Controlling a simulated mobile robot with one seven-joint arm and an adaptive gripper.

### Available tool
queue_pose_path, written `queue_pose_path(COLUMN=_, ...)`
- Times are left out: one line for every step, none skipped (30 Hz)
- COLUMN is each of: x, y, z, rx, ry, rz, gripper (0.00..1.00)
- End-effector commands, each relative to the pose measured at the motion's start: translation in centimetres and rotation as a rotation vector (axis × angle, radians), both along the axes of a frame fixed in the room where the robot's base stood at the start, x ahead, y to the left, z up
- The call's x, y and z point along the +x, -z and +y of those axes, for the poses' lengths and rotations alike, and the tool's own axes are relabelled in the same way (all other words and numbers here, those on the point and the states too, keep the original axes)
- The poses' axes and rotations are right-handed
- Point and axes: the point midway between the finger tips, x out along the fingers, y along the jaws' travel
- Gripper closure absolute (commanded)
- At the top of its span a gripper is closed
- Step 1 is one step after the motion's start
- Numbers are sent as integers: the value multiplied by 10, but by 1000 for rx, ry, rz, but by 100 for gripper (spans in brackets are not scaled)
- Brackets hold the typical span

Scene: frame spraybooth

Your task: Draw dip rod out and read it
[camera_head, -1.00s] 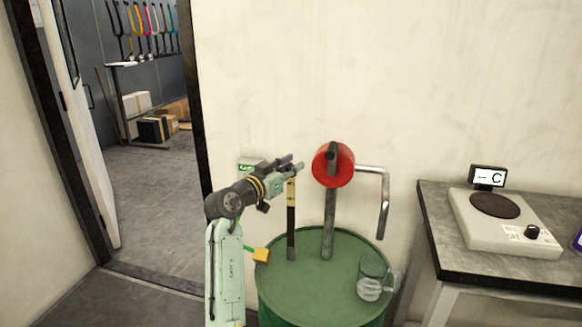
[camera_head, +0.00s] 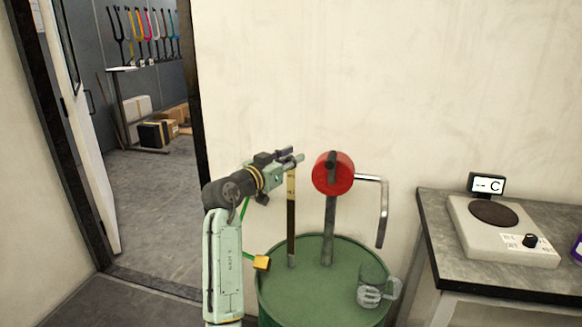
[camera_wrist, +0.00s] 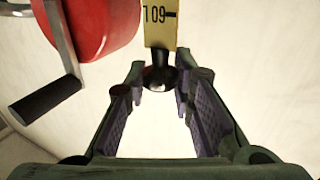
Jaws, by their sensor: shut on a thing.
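The dip rod (camera_head: 291,228) stands upright out of the top of the green drum (camera_head: 315,290). Its upper part is yellow and its lower part is dark. My gripper (camera_head: 294,160) is at the rod's top end, above the drum and left of the red pump. In the wrist view the rod's round black knob (camera_wrist: 160,79) sits between my fingertips (camera_wrist: 158,82), which are shut on it. Beyond the knob is a yellow scale (camera_wrist: 160,25) marked 109. The rod's lower end is hidden in the drum.
The red pump (camera_head: 333,172) with its bent metal handle (camera_head: 384,210) stands close right of the rod. A clear mug (camera_head: 370,290) is on the drum's right side. A bench (camera_head: 450,255) with a hotplate (camera_head: 500,225) is at right. An open doorway is at left.

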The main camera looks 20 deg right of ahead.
Motion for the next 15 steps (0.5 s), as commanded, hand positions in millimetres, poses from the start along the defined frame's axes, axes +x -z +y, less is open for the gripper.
queue_pose_path(x=0, y=0, z=0, rx=-1, ry=0, rz=-1, gripper=100)
queue_pose_path(x=0, y=0, z=0, rx=-1, ry=0, rz=-1, gripper=100)
queue_pose_path(x=0, y=0, z=0, rx=-1, ry=0, rz=-1, gripper=100)
queue_pose_path(x=0, y=0, z=0, rx=0, ry=0, rz=-1, gripper=100)
queue_pose_path(x=0, y=0, z=0, rx=-1, ry=0, rz=-2, gripper=100)
queue_pose_path(x=0, y=0, z=0, rx=-1, ry=0, rz=-2, gripper=100)
queue_pose_path(x=0, y=0, z=0, rx=-1, ry=0, rz=-2, gripper=75)
queue_pose_path(x=0, y=0, z=0, rx=0, ry=0, rz=-1, gripper=73)
queue_pose_path(x=0, y=1, z=0, rx=0, ry=0, rz=-1, gripper=71)
queue_pose_path(x=0, y=1, z=0, rx=0, ry=0, rz=-1, gripper=69)
queue_pose_path(x=0, y=1, z=0, rx=0, ry=0, rz=-1, gripper=67)
queue_pose_path(x=0, y=1, z=0, rx=0, ry=0, rz=-1, gripper=64)
queue_pose_path(x=0, y=1, z=0, rx=0, ry=0, rz=-1, gripper=62)
queue_pose_path(x=0, y=1, z=0, rx=0, ry=0, rz=-1, gripper=60)
queue_pose_path(x=0, y=1, z=0, rx=0, ry=0, rz=-1, gripper=58)
